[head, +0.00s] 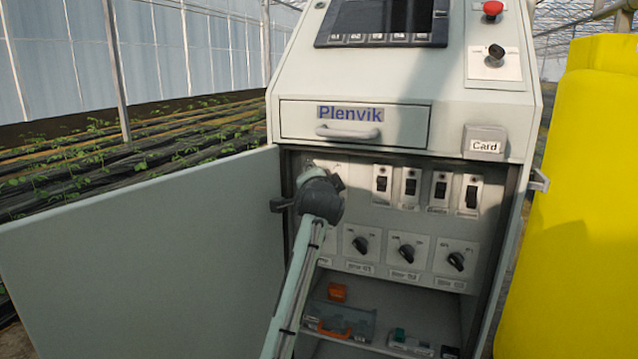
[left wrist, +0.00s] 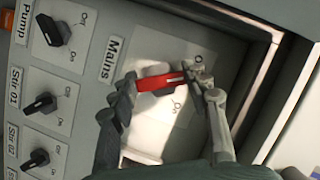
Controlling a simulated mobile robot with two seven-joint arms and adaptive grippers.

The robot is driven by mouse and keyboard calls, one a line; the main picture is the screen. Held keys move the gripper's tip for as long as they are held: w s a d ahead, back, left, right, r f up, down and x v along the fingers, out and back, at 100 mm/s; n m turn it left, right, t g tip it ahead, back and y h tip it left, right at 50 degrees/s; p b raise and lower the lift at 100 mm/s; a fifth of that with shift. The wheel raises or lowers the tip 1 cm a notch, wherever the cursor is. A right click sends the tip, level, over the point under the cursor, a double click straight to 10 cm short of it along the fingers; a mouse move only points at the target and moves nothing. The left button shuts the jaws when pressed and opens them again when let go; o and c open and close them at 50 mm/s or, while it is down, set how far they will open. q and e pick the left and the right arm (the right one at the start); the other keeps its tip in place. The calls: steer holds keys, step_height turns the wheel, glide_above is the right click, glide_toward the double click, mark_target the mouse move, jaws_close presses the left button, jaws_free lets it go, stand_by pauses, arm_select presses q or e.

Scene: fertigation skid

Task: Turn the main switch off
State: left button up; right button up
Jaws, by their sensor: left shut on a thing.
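The main switch is a red handle (left wrist: 160,82) on a pale plate labelled Mains (left wrist: 108,60) in the left wrist view. Its handle lies nearly level in that tilted picture, and I cannot read its small position marks surely. My left gripper (left wrist: 165,88) is shut on the handle, with one finger at each end. In the head view my left gripper (head: 318,185) is in front of the upper left of the open cabinet's panel and hides the red handle. My right gripper is not in view.
Several black rotary knobs (head: 405,253) and toggle switches (head: 410,188) sit close beside the main switch. The cabinet door (head: 150,260) hangs open at the left. A drawer (head: 350,122) is above. A yellow tank (head: 580,200) stands at the right.

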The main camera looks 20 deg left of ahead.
arm_select(q)
steer(key=shift+n+g+h, duration=0.3)
steer(key=shift+n+h, duration=0.2)
steer(key=shift+n, duration=0.4)
steer(key=o, duration=1.2)
steer(key=shift+c, duration=0.2)
steer(key=v, duration=1.2)
steer(key=shift+w+a, duration=0.1)
